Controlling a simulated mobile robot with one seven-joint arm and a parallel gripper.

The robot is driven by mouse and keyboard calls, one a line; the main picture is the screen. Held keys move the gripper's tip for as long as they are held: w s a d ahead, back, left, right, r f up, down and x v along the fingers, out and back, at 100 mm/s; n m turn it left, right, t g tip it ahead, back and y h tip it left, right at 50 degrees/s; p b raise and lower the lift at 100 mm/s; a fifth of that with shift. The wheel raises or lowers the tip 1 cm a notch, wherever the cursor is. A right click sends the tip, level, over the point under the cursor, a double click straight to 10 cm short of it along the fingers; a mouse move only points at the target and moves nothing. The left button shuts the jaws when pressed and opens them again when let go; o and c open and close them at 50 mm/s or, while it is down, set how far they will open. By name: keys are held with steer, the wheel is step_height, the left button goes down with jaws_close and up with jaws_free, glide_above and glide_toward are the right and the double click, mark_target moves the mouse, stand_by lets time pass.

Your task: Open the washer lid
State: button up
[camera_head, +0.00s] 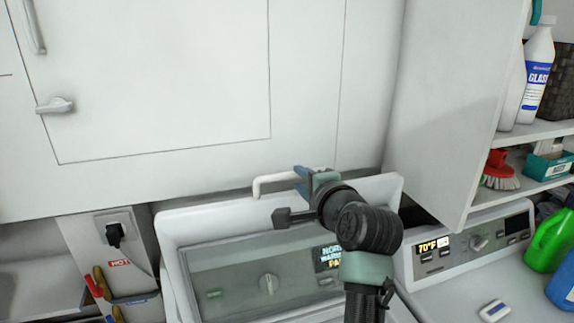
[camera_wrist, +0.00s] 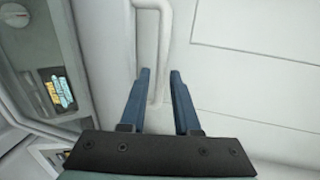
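The washer lid (camera_head: 176,226) is a white frame with a clear window, standing raised and tilted in front of the washer's control panel (camera_head: 262,286), which shows through the window. A white bar handle (camera_head: 272,180) sticks out at the lid's top edge. In the wrist view the handle (camera_wrist: 165,30) runs down between my fingertips. My gripper (camera_head: 303,181) is at the handle's right end; it also shows in the wrist view (camera_wrist: 160,80). Its blue fingers stand apart, with a gap still visible beside the bar. I cannot tell whether either finger touches it. My arm hides the lid's right part.
A white cabinet (camera_head: 150,70) with a latch stands close behind the lid. A second machine (camera_head: 470,245) with a lit display stands at right, with a green bottle (camera_head: 550,240) on top. Shelves (camera_head: 545,135) hold bottles and a red brush (camera_head: 498,170). A wall outlet (camera_head: 114,230) is at left.

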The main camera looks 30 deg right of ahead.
mark_target(293, 174)
steer(key=p+x, duration=0.2)
steer(key=x, duration=0.5)
steer(key=shift+w, duration=0.3)
jaws_close()
stand_by(1.3)
